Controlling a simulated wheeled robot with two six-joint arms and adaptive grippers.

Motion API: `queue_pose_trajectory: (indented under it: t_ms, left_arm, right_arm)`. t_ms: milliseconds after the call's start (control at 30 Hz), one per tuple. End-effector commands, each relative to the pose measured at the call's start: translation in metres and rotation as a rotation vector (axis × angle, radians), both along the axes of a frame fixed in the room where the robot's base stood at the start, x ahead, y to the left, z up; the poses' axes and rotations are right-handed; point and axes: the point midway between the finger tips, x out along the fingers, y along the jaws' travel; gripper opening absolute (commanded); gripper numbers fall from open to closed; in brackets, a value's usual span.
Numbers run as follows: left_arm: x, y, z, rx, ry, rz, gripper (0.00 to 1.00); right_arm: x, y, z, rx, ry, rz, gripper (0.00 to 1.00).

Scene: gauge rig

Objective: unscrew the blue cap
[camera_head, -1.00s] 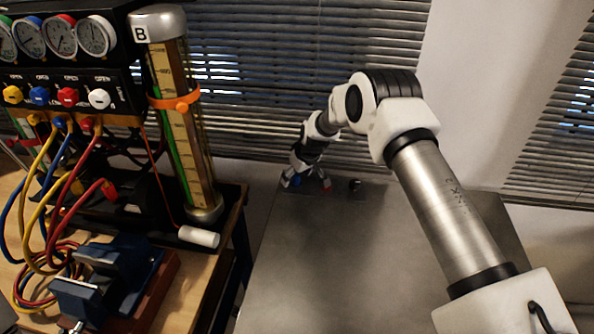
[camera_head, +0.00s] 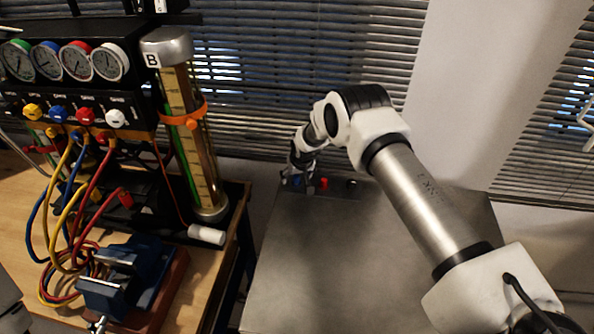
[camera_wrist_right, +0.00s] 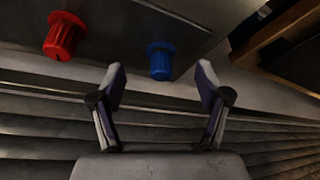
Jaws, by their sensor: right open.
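The blue cap (camera_wrist_right: 161,62) is a ribbed knob with a wider collar on a grey panel in the right wrist view. In the head view the blue cap (camera_head: 297,181) is small and partly covered by my right gripper. My right gripper (camera_wrist_right: 160,77) is open, with one finger to each side of the blue cap in the picture. The cap shows beyond the fingertips, and no contact is visible. In the head view my right gripper (camera_head: 296,184) is at the far left corner of the grey table. My left gripper is not in view.
A red cap (camera_wrist_right: 60,38) sits left of the blue one in the wrist view. A black knob (camera_head: 352,184) is on the same far edge of the grey table (camera_head: 330,260), whose top is clear. A gauge rig, glass column (camera_head: 195,130) and blue vise (camera_head: 125,275) stand left.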

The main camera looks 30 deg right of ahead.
Motion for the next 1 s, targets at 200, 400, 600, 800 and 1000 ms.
queue_pose_trajectory:
  t_ms: [200,400,600,800,1000]
  left_arm:
    - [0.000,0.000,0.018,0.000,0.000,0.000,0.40]
    - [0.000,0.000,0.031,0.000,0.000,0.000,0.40]
    - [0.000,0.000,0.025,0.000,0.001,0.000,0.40]
    - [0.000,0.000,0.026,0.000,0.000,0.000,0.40]
    - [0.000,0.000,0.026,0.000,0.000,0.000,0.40]
  right_arm:
    - [0.000,0.000,0.004,-0.002,0.001,-0.071,0.76]
    - [0.001,0.001,0.001,-0.004,0.001,-0.253,0.76]
    - [0.001,0.000,-0.001,-0.003,-0.002,-0.415,0.76]
    - [0.000,0.000,-0.001,-0.001,-0.001,-0.419,0.65]
    - [0.000,0.000,-0.001,-0.001,-0.001,-0.418,0.00]
